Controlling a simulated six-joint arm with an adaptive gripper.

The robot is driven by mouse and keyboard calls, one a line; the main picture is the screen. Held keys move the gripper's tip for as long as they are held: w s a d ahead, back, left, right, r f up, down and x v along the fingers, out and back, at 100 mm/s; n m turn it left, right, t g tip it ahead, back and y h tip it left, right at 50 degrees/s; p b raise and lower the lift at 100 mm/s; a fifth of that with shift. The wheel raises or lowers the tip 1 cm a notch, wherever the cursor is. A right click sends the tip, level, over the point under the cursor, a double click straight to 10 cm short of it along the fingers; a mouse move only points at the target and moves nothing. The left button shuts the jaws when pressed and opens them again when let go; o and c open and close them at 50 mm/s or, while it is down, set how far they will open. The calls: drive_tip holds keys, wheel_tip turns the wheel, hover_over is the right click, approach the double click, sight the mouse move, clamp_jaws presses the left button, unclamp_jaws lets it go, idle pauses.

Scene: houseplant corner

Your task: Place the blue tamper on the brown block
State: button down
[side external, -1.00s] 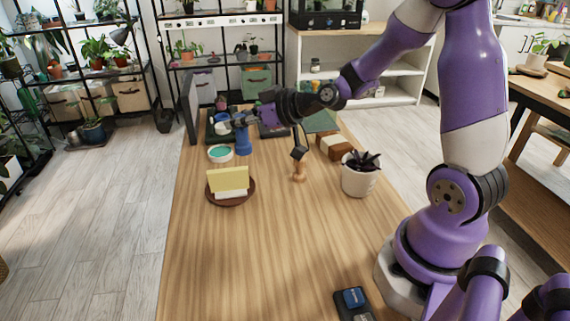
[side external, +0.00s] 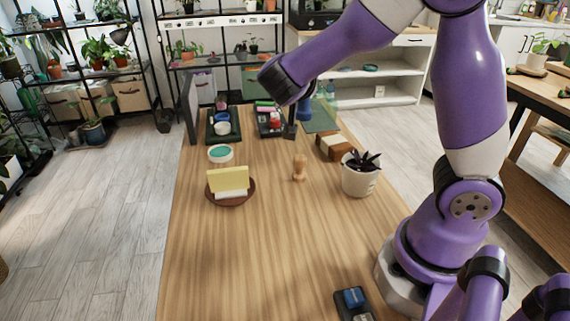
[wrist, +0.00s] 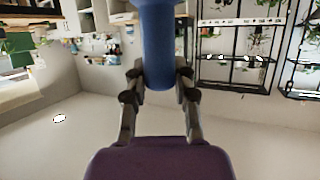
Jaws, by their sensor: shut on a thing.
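The blue tamper (wrist: 157,40) is between the two fingers of my gripper (wrist: 157,80) in the wrist view, and the fingers are shut on it. In the side view the blue tamper (side external: 304,109) shows upright past my wrist, near the green mat. My gripper is mostly hidden there behind my purple arm. The brown block (side external: 341,152) lies on the table behind the potted plant, with a cream-coloured piece beside it. The tamper is held apart from the block, farther back and to its left.
A potted plant (side external: 360,175) stands just in front of the block. A wooden stamp-like piece (side external: 299,168) stands to the left. A saucer with a yellow sponge (side external: 229,182), a teal-topped dish (side external: 220,153), dark trays (side external: 223,136) and a green mat (side external: 321,119) are also on the table.

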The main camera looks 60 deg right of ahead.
drive_tip(key=shift+s+d+r, duration=0.15)
drive_tip(key=shift+s+r, duration=0.1)
drive_tip(key=shift+s, duration=0.05)
drive_tip(key=shift+m+g, duration=0.3)
drive_tip(key=shift+s+d+f, duration=0.45)
drive_tip(key=shift+d+f, duration=1.35)
drive_tip(key=shift+d, duration=0.05)
drive_tip(key=shift+s+d+f, duration=0.4)
drive_tip(key=shift+d+f, duration=1.35)
drive_tip(key=shift+d, duration=0.1)
drive_tip(key=shift+s+d+f, duration=0.45)
drive_tip(key=shift+d+f, duration=1.35)
drive_tip(key=shift+d, duration=0.05)
drive_tip(key=c, duration=0.7)
unclamp_jaws()
